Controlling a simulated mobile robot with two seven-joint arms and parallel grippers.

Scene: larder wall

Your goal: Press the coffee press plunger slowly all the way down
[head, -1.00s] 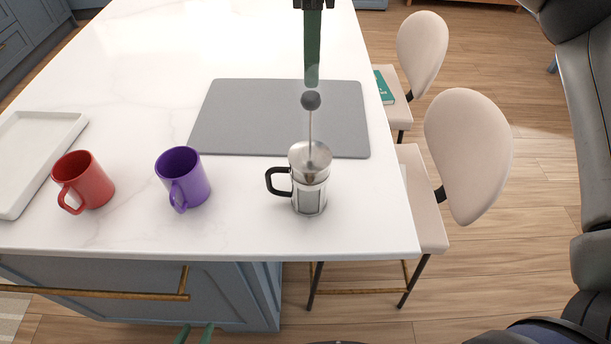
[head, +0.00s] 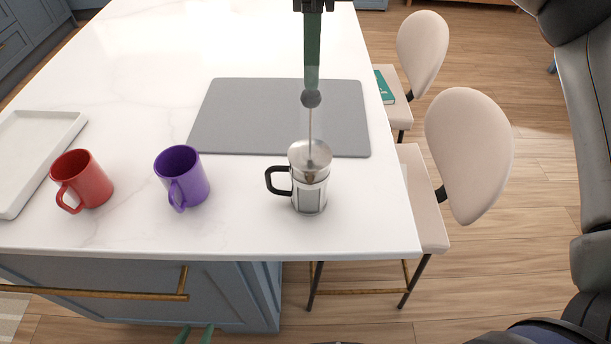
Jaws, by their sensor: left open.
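The coffee press (head: 311,190) stands upright near the island's front edge, black handle to the left. Its plunger (head: 310,130) is up, with a long bare rod between the metal lid and the dark round knob (head: 311,99). My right gripper (head: 312,84) points down from the top edge. Its green fingers show as one narrow column ending at the top of the knob; I cannot tell whether they touch it or are parted. My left gripper (head: 195,335) is low at the bottom edge, away from the press.
A purple mug (head: 182,179) and a red mug (head: 82,180) stand left of the press. A white tray (head: 12,205) lies at the far left. A grey mat (head: 265,115) lies behind the press. Beige chairs (head: 468,155) stand along the right side.

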